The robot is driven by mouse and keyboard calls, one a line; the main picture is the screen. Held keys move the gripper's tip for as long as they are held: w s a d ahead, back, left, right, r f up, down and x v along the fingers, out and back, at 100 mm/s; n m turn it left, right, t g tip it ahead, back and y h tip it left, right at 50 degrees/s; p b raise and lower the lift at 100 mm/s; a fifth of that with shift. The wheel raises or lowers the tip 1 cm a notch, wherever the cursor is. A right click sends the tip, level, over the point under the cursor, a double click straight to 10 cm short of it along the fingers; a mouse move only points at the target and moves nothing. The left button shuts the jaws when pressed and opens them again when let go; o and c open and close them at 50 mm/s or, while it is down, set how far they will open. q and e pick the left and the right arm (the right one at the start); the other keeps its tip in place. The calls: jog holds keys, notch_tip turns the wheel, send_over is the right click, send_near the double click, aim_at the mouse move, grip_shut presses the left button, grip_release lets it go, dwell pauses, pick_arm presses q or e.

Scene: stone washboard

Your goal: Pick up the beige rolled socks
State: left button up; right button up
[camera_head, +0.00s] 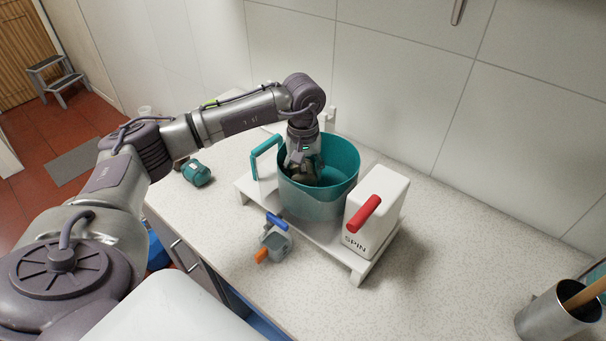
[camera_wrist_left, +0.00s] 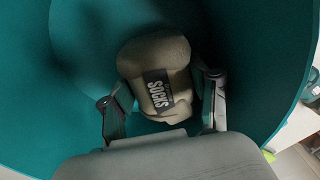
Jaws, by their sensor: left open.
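The beige rolled socks (camera_wrist_left: 157,75), with a dark band lettered "SOCKS", lie inside the teal tub (camera_head: 335,202). In the left wrist view they sit between the fingers of my left gripper (camera_wrist_left: 165,112), which is open. In the head view my left gripper (camera_head: 302,178) reaches down into the tub, and the socks cannot be made out clearly behind it. I cannot tell whether the fingers touch the socks. The teal tub wall (camera_wrist_left: 80,30) surrounds the socks in the wrist view. My right gripper is not in view.
The tub stands on a white base (camera_head: 335,252) beside a white "SPIN" block with a red handle (camera_head: 364,214). A teal object (camera_head: 196,173) lies left. A metal pot (camera_head: 555,315) stands right. Bare counter lies between.

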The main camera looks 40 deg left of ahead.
pick_arm(q)
jog(key=shift+r, duration=0.1)
jog(key=c, duration=1)
